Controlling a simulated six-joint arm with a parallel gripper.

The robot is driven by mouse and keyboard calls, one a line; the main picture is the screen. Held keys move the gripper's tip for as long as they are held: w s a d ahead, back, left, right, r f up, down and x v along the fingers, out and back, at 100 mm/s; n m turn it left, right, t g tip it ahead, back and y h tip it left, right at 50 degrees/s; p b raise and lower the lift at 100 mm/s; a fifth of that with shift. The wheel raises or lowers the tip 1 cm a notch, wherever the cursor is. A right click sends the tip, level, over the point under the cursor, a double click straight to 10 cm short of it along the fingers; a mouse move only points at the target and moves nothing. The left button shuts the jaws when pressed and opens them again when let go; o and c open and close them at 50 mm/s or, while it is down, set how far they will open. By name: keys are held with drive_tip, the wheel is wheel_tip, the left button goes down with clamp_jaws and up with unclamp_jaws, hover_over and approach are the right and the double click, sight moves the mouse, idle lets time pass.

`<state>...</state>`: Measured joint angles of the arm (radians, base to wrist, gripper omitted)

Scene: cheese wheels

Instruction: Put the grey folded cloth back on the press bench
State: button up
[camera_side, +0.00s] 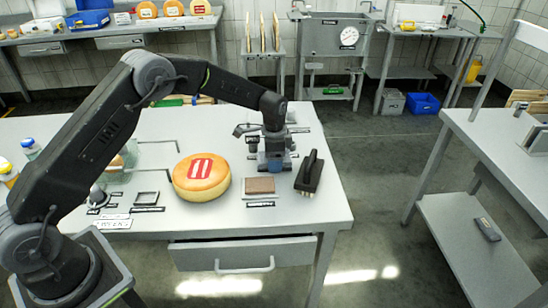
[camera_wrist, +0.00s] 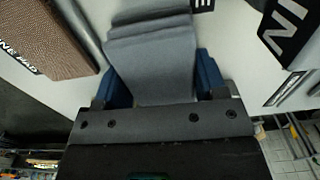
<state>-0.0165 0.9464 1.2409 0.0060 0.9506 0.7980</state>
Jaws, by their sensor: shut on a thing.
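The grey folded cloth (camera_wrist: 150,55) is between the blue fingertips of my gripper (camera_wrist: 165,82) in the wrist view, and its folded layers stick out beyond them. In the side view, my gripper (camera_side: 274,164) is low over the right part of the grey bench (camera_side: 235,222), behind a brown pad and left of a black brush. The cloth is hard to make out there, and I cannot tell whether it touches the bench top. I cannot tell from any readable sign which bench is the press bench.
An orange cheese wheel (camera_side: 201,177) with a red mark lies left of my gripper. The brown pad (camera_side: 260,185) and black brush (camera_side: 310,172) are close in front. Another grey bench (camera_side: 500,140) stands at right, across a floor gap. A sink (camera_side: 336,40) is behind.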

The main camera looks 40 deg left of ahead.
drive_tip(key=o, duration=0.6)
drive_tip(key=s+r+n+t, duration=0.1)
drive_tip(key=s+r, duration=0.3)
drive_tip(key=r, duration=0.7)
drive_tip(key=s+r+n+t, duration=0.1)
drive_tip(key=s+r, duration=0.2)
drive_tip(key=r, duration=0.8)
drive_tip(key=s+r+n+t, duration=0.1)
drive_tip(key=s+r+n, duration=0.3)
drive_tip(key=s, duration=0.6)
drive_tip(key=s+n+t, duration=0.1)
drive_tip(key=s, duration=0.5)
drive_tip(key=s+f+n, duration=0.1)
drive_tip(key=s, duration=0.5)
drive_tip(key=s+d+n+t, duration=0.1)
drive_tip(key=s, duration=0.5)
drive_tip(key=shift+s+f+t, duration=0.1)
drive_tip(key=shift+f+t, duration=0.2)
drive_tip(key=shift+f, duration=0.1)
